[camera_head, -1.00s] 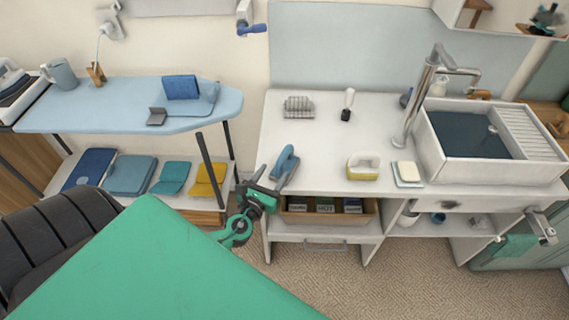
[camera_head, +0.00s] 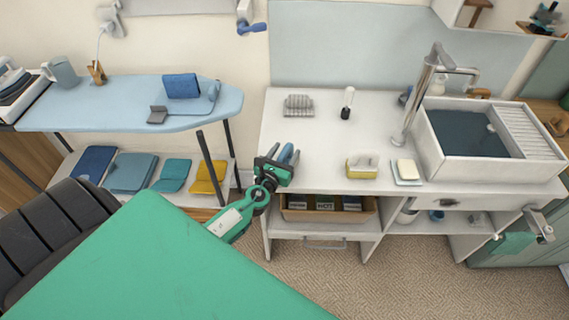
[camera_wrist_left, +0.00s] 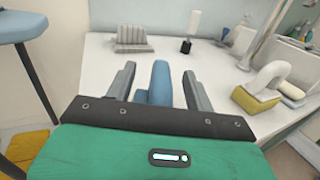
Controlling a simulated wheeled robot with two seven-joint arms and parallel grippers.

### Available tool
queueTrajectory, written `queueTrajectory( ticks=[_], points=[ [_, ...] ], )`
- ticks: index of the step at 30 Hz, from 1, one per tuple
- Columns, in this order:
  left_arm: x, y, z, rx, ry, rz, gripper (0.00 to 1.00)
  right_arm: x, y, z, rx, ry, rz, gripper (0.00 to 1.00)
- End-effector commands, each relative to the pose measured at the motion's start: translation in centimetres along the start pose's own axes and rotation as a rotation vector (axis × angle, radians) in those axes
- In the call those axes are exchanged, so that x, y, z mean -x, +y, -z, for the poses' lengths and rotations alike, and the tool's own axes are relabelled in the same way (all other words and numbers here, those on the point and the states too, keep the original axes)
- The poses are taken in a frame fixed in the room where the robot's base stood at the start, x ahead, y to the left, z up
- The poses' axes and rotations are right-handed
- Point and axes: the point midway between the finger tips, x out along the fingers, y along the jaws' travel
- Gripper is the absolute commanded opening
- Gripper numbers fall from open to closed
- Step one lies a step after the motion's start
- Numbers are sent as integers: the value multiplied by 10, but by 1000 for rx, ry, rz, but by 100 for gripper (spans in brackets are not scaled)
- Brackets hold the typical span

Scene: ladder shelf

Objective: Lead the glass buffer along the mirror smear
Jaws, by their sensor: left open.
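A blue handled tool (camera_head: 287,153), which I take to be the glass buffer, stands near the front left edge of the white counter. My left gripper (camera_head: 280,163) is at it in the head view and partly hides it. In the left wrist view, the blue tool (camera_wrist_left: 160,84) lies between the two grey fingers of my open left gripper (camera_wrist_left: 159,72), with gaps on both sides. The pale blue panel (camera_head: 350,45) on the wall behind the counter may be the mirror; I cannot make out a smear on it. My right gripper is not in view.
On the counter (camera_head: 310,150) stand a grey ribbed rack (camera_head: 298,105), a small black-and-white brush (camera_head: 347,103), a yellow-based block with a white handle (camera_head: 362,168) and a soap dish (camera_head: 407,171). A tap (camera_head: 418,95) and sink (camera_head: 432,150) are at right. The counter's middle is clear.

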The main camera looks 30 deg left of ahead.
Motion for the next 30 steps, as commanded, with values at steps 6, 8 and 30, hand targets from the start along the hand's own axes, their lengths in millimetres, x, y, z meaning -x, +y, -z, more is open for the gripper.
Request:
queueTrajectory(
  ticks=[6, 8, 30],
  points=[
    [0, 0, 0, 0, 0, 0, 26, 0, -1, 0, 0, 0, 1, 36],
    [0, 0, 0, 0, 0, 0, 14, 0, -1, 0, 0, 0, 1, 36],
    [0, 0, -8, 0, -1, 0, 0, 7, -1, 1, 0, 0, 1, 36]
  ],
)
